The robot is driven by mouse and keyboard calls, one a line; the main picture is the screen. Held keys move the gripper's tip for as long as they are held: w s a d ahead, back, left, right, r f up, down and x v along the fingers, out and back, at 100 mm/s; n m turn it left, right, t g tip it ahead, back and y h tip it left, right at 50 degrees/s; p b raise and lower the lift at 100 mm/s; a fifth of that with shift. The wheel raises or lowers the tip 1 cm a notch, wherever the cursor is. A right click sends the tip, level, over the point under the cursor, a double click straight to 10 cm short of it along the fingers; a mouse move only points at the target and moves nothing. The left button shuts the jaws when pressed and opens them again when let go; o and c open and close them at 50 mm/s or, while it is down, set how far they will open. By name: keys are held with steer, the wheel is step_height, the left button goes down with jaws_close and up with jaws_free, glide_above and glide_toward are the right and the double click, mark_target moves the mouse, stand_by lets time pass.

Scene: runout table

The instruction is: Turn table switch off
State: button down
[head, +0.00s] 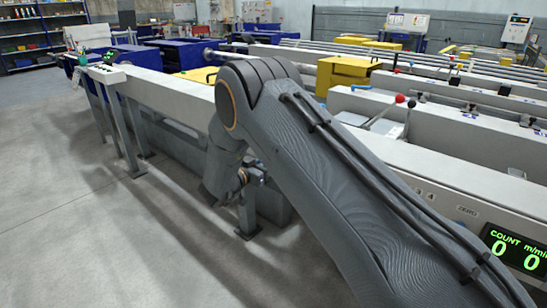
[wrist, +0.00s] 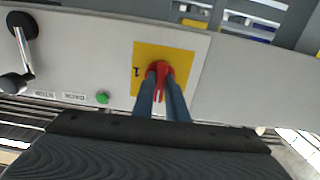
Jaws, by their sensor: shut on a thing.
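The table switch is a red rotary knob (wrist: 160,67) on a yellow plate (wrist: 186,62), set in a light grey panel in the wrist view. A small black mark shows on the plate left of the knob. My gripper (wrist: 162,82) has its two blue-grey fingers shut on the knob, one on either side. A bit of red shows between the fingers. The fingers hide part of the knob and the lower plate, so I cannot read its exact setting. In the head view the switch and fingers are not visible; my arm reaches down past the near beam.
In the wrist view a green button (wrist: 102,97) and a crank with black knobs (wrist: 22,50) sit left of the plate. In the head view a green-lit counter (head: 515,250) shows zeros at lower right. Bare floor (head: 80,230) lies at left.

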steer(key=c, duration=1.8)
jaws_free()
steer(key=shift+o, duration=0.2)
steer(key=v, duration=0.8)
steer(key=shift+w, duration=0.1)
